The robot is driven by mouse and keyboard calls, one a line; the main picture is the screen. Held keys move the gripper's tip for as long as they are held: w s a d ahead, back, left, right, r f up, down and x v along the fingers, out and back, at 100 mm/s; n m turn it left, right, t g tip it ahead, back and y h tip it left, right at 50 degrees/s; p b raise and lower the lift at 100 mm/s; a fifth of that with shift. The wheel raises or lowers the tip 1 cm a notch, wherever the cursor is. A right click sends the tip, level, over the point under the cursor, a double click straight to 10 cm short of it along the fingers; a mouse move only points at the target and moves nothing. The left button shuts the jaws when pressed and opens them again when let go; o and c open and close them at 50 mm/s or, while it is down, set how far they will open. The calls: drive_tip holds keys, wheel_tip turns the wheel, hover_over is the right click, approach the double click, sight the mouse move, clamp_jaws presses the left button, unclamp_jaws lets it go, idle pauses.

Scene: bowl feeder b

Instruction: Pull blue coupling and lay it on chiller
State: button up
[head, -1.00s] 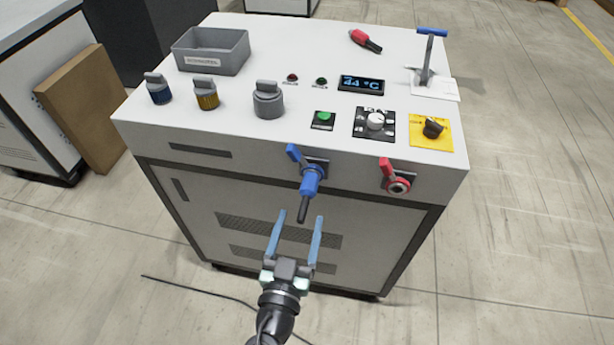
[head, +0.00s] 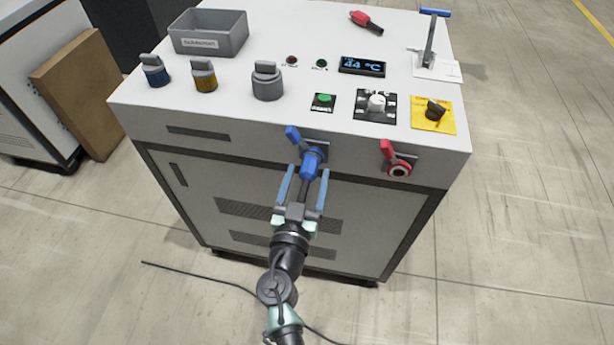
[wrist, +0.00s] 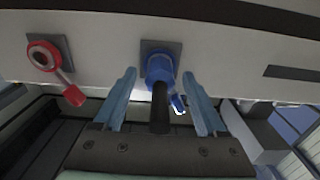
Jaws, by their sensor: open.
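The blue coupling (head: 312,163) sits on a port in the front face of the chiller (head: 185,215), with a short black hose stub pointing down and toward me. A blue lever handle (head: 294,136) is beside it at upper left. My gripper (head: 306,172) is open, with one finger on each side of the coupling and its stub. In the wrist view the blue coupling (wrist: 159,70) is between the two spread fingers (wrist: 158,78), with a visible gap on both sides. The chiller's flat white top (head: 300,45) carries the controls.
A red lever and red-ringed port (head: 398,168) are to the right on the front face. On top are a grey bin (head: 208,33), several knobbed caps (head: 267,82), a display (head: 362,65), dials, a red coupling (head: 366,22) and a blue-handled lever (head: 431,40). Bare top remains between them.

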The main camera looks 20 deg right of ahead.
drive_tip(key=shift+w+d+f, duration=0.1)
drive_tip(key=shift+w+d, duration=0.3)
drive_tip(key=shift+w, duration=0.15)
drive_tip(key=shift+d+r+b, duration=0.1)
drive_tip(key=shift+r+b, duration=0.15)
drive_tip(key=shift+b, duration=0.05)
drive_tip(key=shift+w+r, duration=0.1)
drive_tip(key=shift+r, duration=0.05)
drive_tip(key=shift+d+b, duration=0.25)
drive_tip(key=shift+b, duration=0.45)
idle(0.5)
clamp_jaws()
idle(0.3)
drive_tip(key=shift+s+a, duration=0.15)
drive_tip(key=shift+s, duration=0.1)
